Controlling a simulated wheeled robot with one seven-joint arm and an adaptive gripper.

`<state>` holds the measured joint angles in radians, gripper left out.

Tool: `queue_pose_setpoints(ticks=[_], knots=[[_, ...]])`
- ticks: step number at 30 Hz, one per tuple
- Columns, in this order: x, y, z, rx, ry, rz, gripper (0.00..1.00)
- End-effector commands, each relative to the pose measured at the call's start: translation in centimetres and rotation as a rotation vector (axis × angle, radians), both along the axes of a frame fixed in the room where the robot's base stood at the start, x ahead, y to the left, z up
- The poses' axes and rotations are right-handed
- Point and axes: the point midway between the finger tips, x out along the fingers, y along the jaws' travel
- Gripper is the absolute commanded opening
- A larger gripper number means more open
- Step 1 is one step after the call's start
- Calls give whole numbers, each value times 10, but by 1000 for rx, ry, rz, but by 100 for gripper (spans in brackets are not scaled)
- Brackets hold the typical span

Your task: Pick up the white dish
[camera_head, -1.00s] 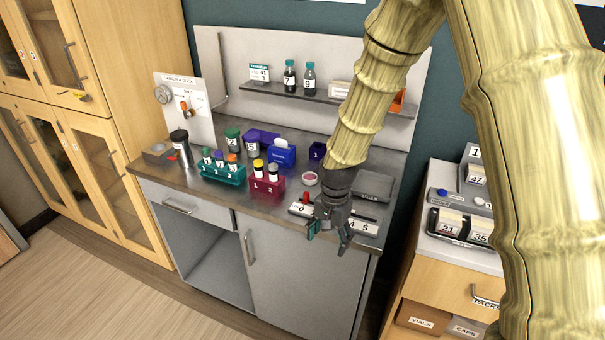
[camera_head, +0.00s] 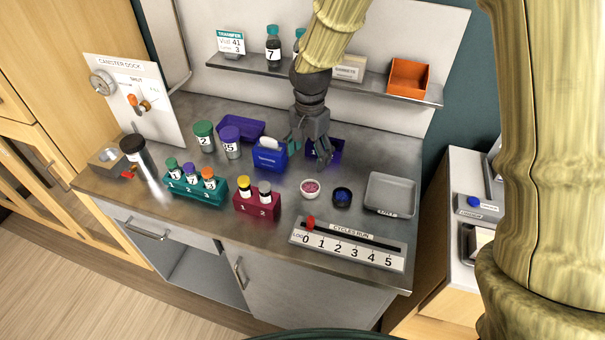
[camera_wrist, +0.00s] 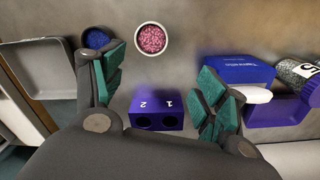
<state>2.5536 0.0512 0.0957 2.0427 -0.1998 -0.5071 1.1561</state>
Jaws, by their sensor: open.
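The white dish (camera_head: 311,189) is a small round bowl with pink-red granules in it. It stands on the grey bench, left of a small dark dish with blue contents (camera_head: 342,197). In the wrist view the white dish (camera_wrist: 152,40) lies at the top middle, beyond and between my fingertips. My gripper (camera_head: 309,150) is open and empty, above the back of the bench over a purple two-hole block (camera_head: 336,152). In the wrist view that block (camera_wrist: 155,122) lies between the fingers of my gripper (camera_wrist: 158,88).
A grey tray (camera_head: 391,194) is right of the dishes. A cycle counter strip (camera_head: 347,247) lies in front. A red vial rack (camera_head: 257,205), a teal rack (camera_head: 195,190) and a blue box (camera_head: 269,156) stand left. A shelf (camera_head: 320,80) is behind my gripper.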

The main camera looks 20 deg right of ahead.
Motion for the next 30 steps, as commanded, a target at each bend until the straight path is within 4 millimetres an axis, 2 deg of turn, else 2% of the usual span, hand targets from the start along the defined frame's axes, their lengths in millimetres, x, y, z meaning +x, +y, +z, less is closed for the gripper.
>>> queue_pose_setpoints(ticks=[3,8,19,30], knots=[[-12,2,-6,0,-8,3,73],[-19,2,-23,0,-14,4,73],[11,1,-61,0,16,2,73],[0,-1,-90,0,14,0,73]])
